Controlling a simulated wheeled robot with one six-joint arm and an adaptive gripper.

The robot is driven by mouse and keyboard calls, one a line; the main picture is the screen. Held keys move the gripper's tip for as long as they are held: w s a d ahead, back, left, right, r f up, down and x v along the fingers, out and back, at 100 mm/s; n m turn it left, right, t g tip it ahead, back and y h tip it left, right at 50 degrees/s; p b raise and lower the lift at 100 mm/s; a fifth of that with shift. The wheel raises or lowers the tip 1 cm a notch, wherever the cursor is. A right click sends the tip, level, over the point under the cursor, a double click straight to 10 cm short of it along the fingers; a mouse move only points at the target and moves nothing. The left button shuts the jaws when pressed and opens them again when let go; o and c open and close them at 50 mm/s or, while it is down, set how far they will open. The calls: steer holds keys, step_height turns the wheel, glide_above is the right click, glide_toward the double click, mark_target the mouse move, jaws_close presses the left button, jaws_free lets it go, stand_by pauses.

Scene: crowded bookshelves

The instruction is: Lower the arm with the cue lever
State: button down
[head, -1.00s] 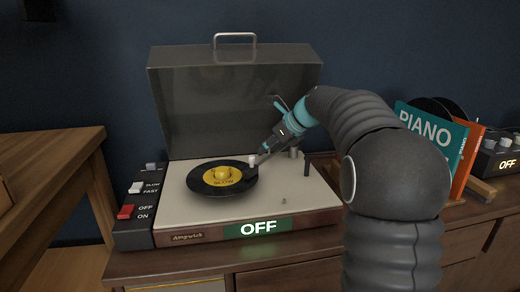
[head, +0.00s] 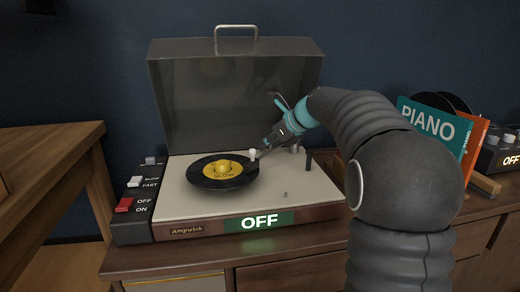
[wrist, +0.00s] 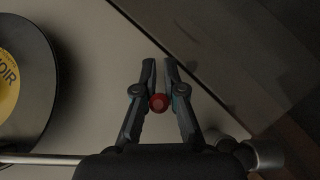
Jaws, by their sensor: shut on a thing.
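The record player (head: 315,195) stands on a wooden cabinet with its lid raised. A black record with a yellow label (head: 222,170) lies on its platter. In the wrist view my gripper (wrist: 160,65) has its fingers closed around a small round red knob (wrist: 158,102), apparently the cue lever's tip. The lever's stem is hidden below it. The silver tonearm tube (wrist: 40,158) runs across the bottom of the wrist view, apart from the fingers. In the head view my gripper (head: 268,146) is over the deck right of the record; the knob does not show there.
The raised lid (head: 235,95) stands behind the deck. Speed and power switches (head: 124,205) are at the left. A PIANO sleeve (head: 430,130) and other records stand at the right. A wooden table is at far left.

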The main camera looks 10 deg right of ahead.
steer(key=shift+d, duration=0.15)
steer(key=c, duration=1.4)
jaws_free()
steer(key=shift+d+r, duration=0.1)
steer(key=shift+s, duration=0.1)
steer(key=v, duration=1.2)
steer(key=shift+s, duration=0.1)
